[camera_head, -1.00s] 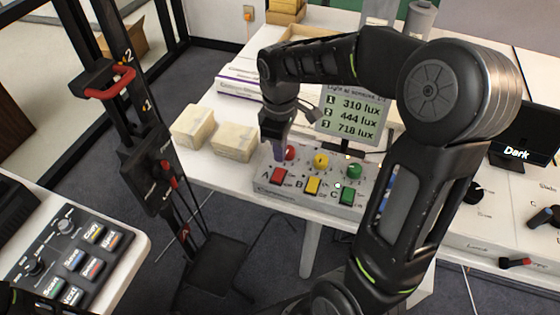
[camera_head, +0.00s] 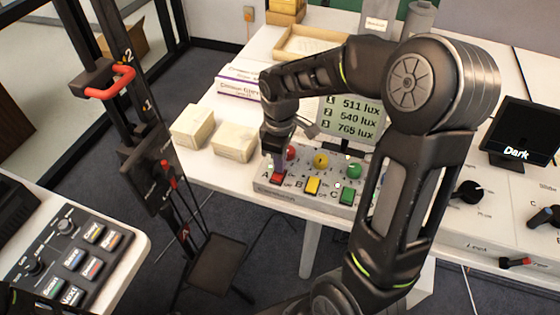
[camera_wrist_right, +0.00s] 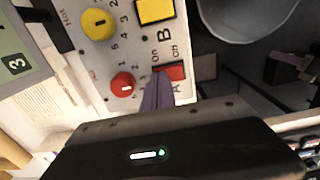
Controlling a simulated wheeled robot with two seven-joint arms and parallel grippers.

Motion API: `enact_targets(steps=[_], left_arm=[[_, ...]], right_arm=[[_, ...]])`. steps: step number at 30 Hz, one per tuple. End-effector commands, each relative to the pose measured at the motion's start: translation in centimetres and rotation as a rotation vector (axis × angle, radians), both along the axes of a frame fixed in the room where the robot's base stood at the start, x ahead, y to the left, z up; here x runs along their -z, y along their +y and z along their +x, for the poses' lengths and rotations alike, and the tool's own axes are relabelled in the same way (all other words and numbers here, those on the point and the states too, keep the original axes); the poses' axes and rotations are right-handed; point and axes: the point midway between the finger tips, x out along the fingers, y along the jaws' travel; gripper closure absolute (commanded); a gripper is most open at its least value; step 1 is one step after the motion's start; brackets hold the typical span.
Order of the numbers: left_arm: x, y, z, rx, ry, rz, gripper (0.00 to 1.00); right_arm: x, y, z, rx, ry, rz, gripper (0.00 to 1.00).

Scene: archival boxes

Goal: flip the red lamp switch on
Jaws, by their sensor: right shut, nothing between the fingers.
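The red lamp switch (camera_head: 277,179), marked A, is at the left of the front row on a grey control box (camera_head: 262,190). In the right wrist view the red switch (camera_wrist_right: 176,72) is partly hidden behind the purple fingers, which are at its On-label side. My right gripper (camera_head: 279,166) points down at the switch's far edge, shut and empty. Its fingertips show in the right wrist view (camera_wrist_right: 160,82) and look to be touching or very close to the switch; I cannot tell which. The way the rocker tilts is unclear. My left gripper is not in view.
Red (camera_head: 291,152), yellow (camera_head: 321,161) and green (camera_head: 354,171) knobs stand behind the switches. Yellow (camera_head: 312,186) and green (camera_head: 347,196) switches are to the right. A lux display (camera_head: 352,118) stands behind. Two pale boxes (camera_head: 233,143) (camera_head: 192,126) lie left.

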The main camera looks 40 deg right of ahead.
Motion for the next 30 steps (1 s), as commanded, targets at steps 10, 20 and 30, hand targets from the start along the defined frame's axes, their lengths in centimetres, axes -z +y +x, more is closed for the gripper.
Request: enact_targets(steps=[10, 20, 30], left_arm=[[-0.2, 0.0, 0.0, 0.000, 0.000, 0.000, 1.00], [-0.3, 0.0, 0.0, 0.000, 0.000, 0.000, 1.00], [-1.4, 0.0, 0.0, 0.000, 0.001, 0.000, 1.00]], right_arm=[[0.0, 1.1, -0.9, -0.002, 0.010, 0.004, 1.00], [-0.3, 1.3, -1.0, -0.001, 0.006, 0.001, 1.00], [-1.6, 1.5, -0.7, -0.001, 0.004, 0.001, 1.00]])
